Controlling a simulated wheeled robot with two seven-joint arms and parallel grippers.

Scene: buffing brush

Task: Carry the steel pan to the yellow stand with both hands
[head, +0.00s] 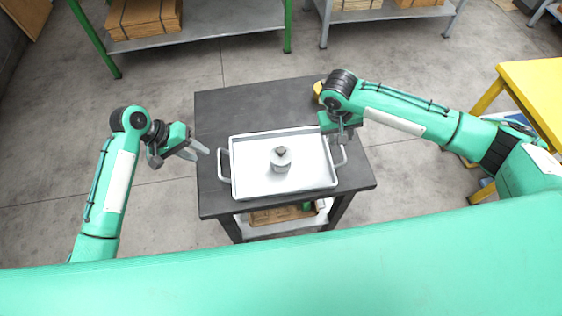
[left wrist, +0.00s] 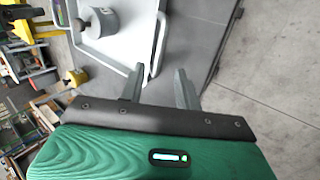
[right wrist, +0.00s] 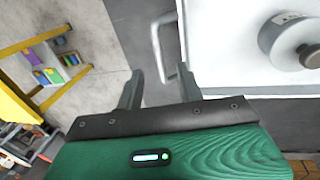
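The steel pan (head: 250,182) lies flat on a dark table, with a grey knobbed weight (head: 281,161) in it. Its left handle (head: 221,165) and right handle (head: 343,156) stick out at the sides. My left gripper (head: 197,149) is open and empty, just left of the left handle and apart from it. My right gripper (head: 345,140) is at the right handle; in the right wrist view its open fingers (right wrist: 158,88) point toward that handle (right wrist: 158,45), with nothing clearly gripped. The yellow stand (head: 538,85) is at the far right, partly cut off.
The dark table (head: 250,100) has bare room behind the pan. A small yellow object (head: 318,91) sits at its back right, partly behind my right arm. Shelves with cardboard boxes (head: 145,17) stand at the back. Concrete floor is open between table and stand.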

